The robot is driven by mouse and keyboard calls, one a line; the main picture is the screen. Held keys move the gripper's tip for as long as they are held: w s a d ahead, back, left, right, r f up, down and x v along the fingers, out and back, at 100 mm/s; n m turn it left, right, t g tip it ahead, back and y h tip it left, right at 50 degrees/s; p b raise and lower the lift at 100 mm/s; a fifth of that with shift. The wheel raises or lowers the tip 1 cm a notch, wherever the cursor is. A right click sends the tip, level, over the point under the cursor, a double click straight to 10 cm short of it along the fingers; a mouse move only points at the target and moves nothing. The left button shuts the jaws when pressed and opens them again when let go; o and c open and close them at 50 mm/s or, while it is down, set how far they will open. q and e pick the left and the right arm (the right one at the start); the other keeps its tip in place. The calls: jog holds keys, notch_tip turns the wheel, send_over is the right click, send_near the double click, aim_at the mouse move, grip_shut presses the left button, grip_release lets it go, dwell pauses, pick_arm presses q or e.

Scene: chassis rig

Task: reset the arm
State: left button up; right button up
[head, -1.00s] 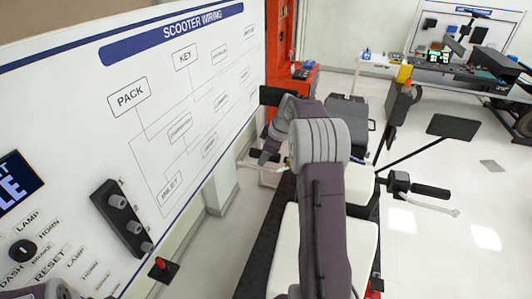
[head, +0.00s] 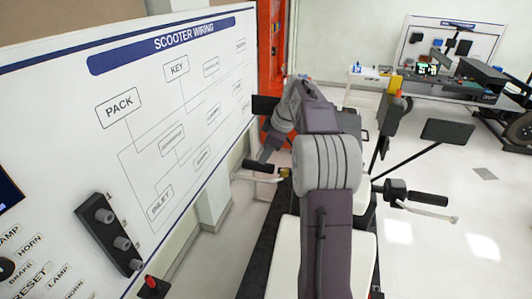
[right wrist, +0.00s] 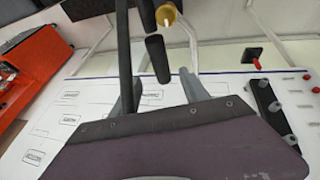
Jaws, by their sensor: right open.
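My right arm (head: 325,190) rises from the bottom of the head view and bends down at its far end. My right gripper (head: 264,156) is small there, beside the scooter's left handlebar (head: 265,170). In the right wrist view my right gripper (right wrist: 160,88) has its two grey fingers spread apart with nothing held between them. A black handlebar grip (right wrist: 158,58) shows just beyond the fingertips, with a gold-coloured part (right wrist: 167,13) above it. I cannot tell whether the fingers touch the grip. My left gripper is not in view.
The scooter wiring board (head: 100,90) stands along the left, with a black knob panel (head: 110,235) and a red switch (head: 150,283). The scooter seat (head: 285,255) lies under my arm. A red cabinet (head: 270,50) and a workbench (head: 450,85) stand behind. Floor at right is clear.

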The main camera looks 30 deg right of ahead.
jog(key=s+a+f+n+g+y+b, duration=0.15)
jog(key=a+f+b, duration=0.3)
jog(key=a, duration=0.45)
jog(key=s+a+f+n+g+b, duration=0.1)
jog(key=s+a+f+n+b, duration=0.15)
jog(key=a+f, duration=0.5)
jog(key=s+a+f+m+h+b, duration=0.1)
jog(key=s+a+f+m, duration=0.1)
jog(key=s+f+m, duration=0.4)
jog(key=s+a+f+m+g+h+b, duration=0.1)
jog(key=s+a+f+m, duration=0.1)
jog(key=s+f+m, duration=0.4)
jog(key=s+f, duration=0.5)
jog(key=shift+s+a+b, duration=0.15)
jog(key=shift+a+b, duration=0.15)
jog(key=shift+a, duration=0.1)
jog(key=shift+s+d+g, duration=0.1)
jog(key=shift+s+g, duration=0.05)
jog(key=shift+g, duration=0.1)
